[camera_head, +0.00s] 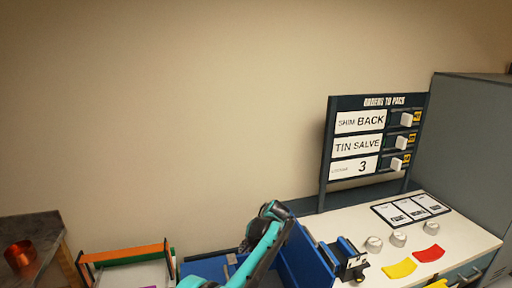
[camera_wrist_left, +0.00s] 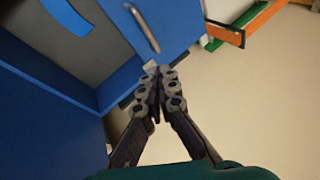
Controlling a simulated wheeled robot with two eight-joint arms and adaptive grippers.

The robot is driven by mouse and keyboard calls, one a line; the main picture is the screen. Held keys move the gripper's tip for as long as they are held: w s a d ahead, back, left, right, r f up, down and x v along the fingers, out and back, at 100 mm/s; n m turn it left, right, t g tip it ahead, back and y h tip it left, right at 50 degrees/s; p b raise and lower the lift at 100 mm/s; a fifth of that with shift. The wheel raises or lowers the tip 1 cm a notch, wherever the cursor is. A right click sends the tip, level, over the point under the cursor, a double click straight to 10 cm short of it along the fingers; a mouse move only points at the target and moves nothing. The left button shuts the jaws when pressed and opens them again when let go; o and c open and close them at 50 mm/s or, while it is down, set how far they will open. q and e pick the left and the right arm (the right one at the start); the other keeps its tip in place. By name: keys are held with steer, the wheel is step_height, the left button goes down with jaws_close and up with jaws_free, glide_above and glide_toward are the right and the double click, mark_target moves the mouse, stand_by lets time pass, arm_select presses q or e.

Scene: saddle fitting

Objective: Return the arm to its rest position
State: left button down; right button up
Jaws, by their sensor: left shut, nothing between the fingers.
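My left gripper (camera_wrist_left: 155,78) is shut and empty in the left wrist view, its fingertips together beside a blue cabinet (camera_wrist_left: 175,22) with a metal handle (camera_wrist_left: 143,28). I cannot tell whether the fingertips touch the cabinet. In the head view my left arm (camera_head: 262,238), teal and black, is at the bottom centre, in front of blue panels (camera_head: 303,256). I cannot make out its fingertips there. My right gripper is not in view.
A white worktop (camera_head: 340,222) carries pale knobs (camera_head: 374,243), a yellow patch (camera_head: 399,268), a red patch (camera_head: 428,253) and a black-and-blue fixture (camera_head: 349,263). An order board (camera_head: 357,145) stands behind. An orange-and-green rack (camera_head: 125,253) and copper cup (camera_head: 20,255) are left.

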arm_select(q)
steer(key=s+a+r+t+h, duration=0.1)
steer(key=s+a+r, duration=0.45)
steer(key=s, duration=0.25)
steer(key=s+a+r+h, duration=0.2)
steer(key=s+a+r, duration=0.2)
steer(key=s+r, duration=0.35)
steer(key=s+a+f+t+h, duration=0.1)
steer(key=s+a+f, duration=0.1)
steer(key=s, duration=0.9)
steer(key=s+a+f+t+h, duration=0.1)
steer(key=s+f, duration=0.3)
steer(key=s, duration=0.7)
steer(key=shift+s+a+f+n+t, duration=0.15)
steer(key=shift+s+a+n+t, duration=0.2)
steer(key=shift+t, duration=0.25)
